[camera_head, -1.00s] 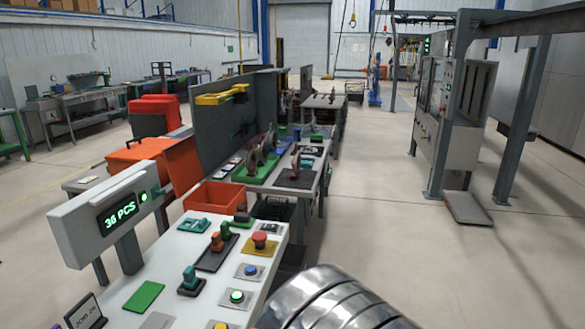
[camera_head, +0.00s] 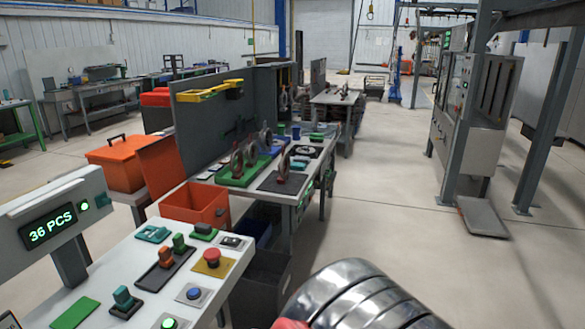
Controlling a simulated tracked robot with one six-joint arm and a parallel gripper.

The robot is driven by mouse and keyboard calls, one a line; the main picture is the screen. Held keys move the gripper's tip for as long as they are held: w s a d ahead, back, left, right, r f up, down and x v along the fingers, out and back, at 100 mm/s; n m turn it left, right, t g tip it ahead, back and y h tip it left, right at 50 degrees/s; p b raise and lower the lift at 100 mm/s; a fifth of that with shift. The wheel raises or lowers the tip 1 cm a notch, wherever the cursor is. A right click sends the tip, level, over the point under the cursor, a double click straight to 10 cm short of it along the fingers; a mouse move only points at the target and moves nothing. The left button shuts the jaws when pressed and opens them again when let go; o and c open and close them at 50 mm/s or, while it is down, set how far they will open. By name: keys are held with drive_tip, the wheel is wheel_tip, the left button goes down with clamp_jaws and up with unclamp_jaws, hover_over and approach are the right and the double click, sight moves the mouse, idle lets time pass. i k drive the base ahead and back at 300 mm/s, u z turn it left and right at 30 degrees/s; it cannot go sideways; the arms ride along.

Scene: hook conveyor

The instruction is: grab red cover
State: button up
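I cannot make out a thing that is clearly a red cover. Upright reddish-brown rings (camera_head: 237,162) stand on a green base on the workbench, and a red-and-grey part (camera_head: 283,167) stands on a dark mat beside them. A red patch (camera_head: 289,323) shows at the bottom edge, against a shiny ribbed metal cylinder; most of it is cut off. My gripper is not in view.
A control desk (camera_head: 135,258) with a red push-button (camera_head: 212,257) and a "36 PCS" display (camera_head: 52,226) stands at the lower left. An orange bin (camera_head: 196,203) is behind it. A grey machine (camera_head: 470,115) stands at right. The floor (camera_head: 385,235) between is clear.

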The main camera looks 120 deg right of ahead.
sight(282, 163)
drive_tip(key=z, duration=0.05)
drive_tip(key=k, duration=1.15)
drive_tip(key=u, duration=1.5)
drive_tip(key=k, duration=2.2)
